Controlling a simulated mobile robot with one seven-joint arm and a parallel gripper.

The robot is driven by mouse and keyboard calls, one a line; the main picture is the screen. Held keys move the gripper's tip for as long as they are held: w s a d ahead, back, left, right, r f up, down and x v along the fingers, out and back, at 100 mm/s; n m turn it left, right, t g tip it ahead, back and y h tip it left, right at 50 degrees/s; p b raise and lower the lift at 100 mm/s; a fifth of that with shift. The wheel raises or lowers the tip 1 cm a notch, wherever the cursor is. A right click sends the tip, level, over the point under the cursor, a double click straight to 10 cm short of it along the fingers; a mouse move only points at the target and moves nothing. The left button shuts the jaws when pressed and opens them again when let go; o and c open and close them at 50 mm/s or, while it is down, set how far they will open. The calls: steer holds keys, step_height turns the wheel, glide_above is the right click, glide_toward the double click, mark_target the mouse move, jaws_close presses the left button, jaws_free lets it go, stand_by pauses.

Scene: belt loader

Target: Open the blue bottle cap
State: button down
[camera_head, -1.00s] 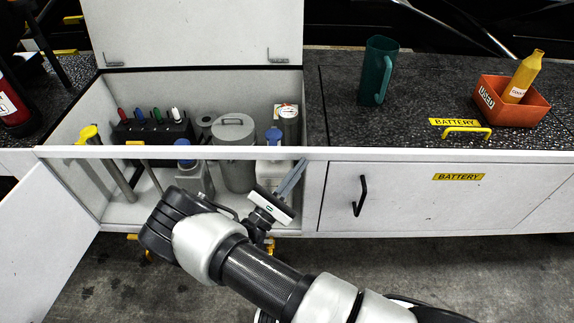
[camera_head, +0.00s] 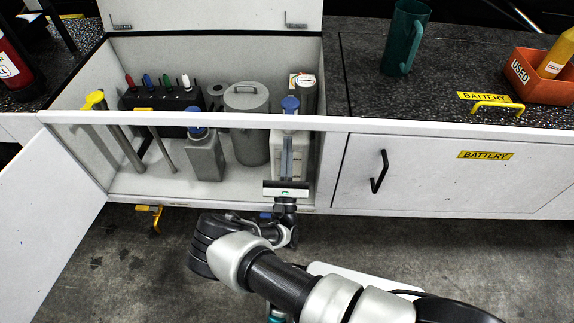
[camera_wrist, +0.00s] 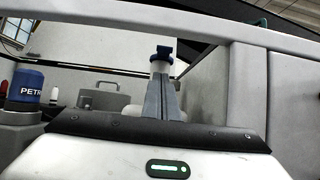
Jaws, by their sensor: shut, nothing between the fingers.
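My gripper (camera_head: 287,138) is in front of the open cabinet, with its shut, empty fingers pointing in at a whitish bottle (camera_head: 279,165). The bottle has a blue cap (camera_head: 290,104) and stands at the cabinet's right side, partly hidden by the fingers and the front rail. In the wrist view my shut fingers (camera_wrist: 162,82) line up with the blue cap (camera_wrist: 163,52); I cannot tell whether they touch the bottle. A second, grey bottle (camera_head: 205,160) with a blue cap (camera_head: 197,132) stands further left. Its cap in the wrist view (camera_wrist: 25,86) reads "PETR".
A white front rail (camera_head: 230,121) crosses the cabinet opening above my gripper. A grey canister (camera_head: 247,140) stands between the bottles, and a gauge-topped cylinder (camera_head: 305,92) stands behind the whitish bottle. A yellow-handled tool (camera_head: 95,100) leans at left. The cabinet door (camera_head: 55,210) hangs open.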

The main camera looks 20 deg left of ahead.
mark_target(288, 128)
steer(key=r, duration=0.1)
steer(key=w+r, duration=0.1)
steer(key=r, duration=0.2)
steer(key=shift+w+a+r, duration=0.15)
steer(key=shift+w+r, duration=0.1)
steer(key=shift+w, duration=0.05)
steer(key=r+p, duration=0.1)
steer(key=p, duration=0.1)
steer(key=shift+r+g+p, duration=0.25)
steer(key=shift+g+p, duration=0.05)
steer(key=shift+p, duration=0.1)
steer(key=shift+s+r+g+h+p, duration=0.1)
steer(key=shift+r+g+h+p, duration=0.25)
steer(key=shift+p, duration=0.65)
steer(key=shift+f, duration=0.35)
